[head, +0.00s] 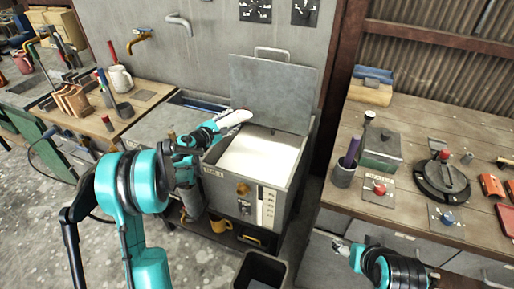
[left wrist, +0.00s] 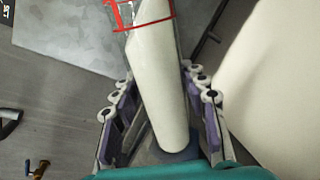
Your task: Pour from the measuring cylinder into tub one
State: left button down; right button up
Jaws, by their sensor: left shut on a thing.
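The measuring cylinder (head: 236,117) is nearly lying down, over the back left part of an open metal tub (head: 228,179). White content fills the tub; I cannot read a number on it. In the left wrist view the cylinder (left wrist: 158,90) looks full of white, with a clear, red-edged end at the top. My left gripper (head: 212,130) is shut on the cylinder, its fingers on both sides in the left wrist view (left wrist: 160,110). I cannot see a stream falling. My right gripper (head: 343,249) is at the lower right, partly cut off by its own wrist.
The tub's raised lid (head: 272,92) stands behind it. A wooden bench (head: 410,165) on the right holds a pen cup (head: 343,173), a metal box (head: 381,150) and a round dial device (head: 441,178). A dark bin (head: 262,272) stands in front.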

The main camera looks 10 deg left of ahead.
pick_arm(q)
jog(key=shift+a+f+m, duration=0.2)
jog(key=shift+f+m, duration=0.05)
jog(key=shift+m, duration=0.15)
jog(key=shift+f, duration=0.15)
jog(key=shift+a+f+m+y+b, duration=0.2)
jog(key=shift+m+y+b, duration=0.15)
jog(key=shift+m, duration=0.15)
jog(key=shift+f, duration=0.2)
dwell(0.3)
jog(key=shift+w+a+f+m, duration=0.1)
jog(key=shift+f+m, duration=0.1)
jog(key=shift+m, duration=0.3)
jog(key=shift+f+y, duration=0.1)
jog(key=shift+y, duration=0.15)
jog(key=shift+f+m, duration=0.35)
jog(key=shift+m, duration=0.05)
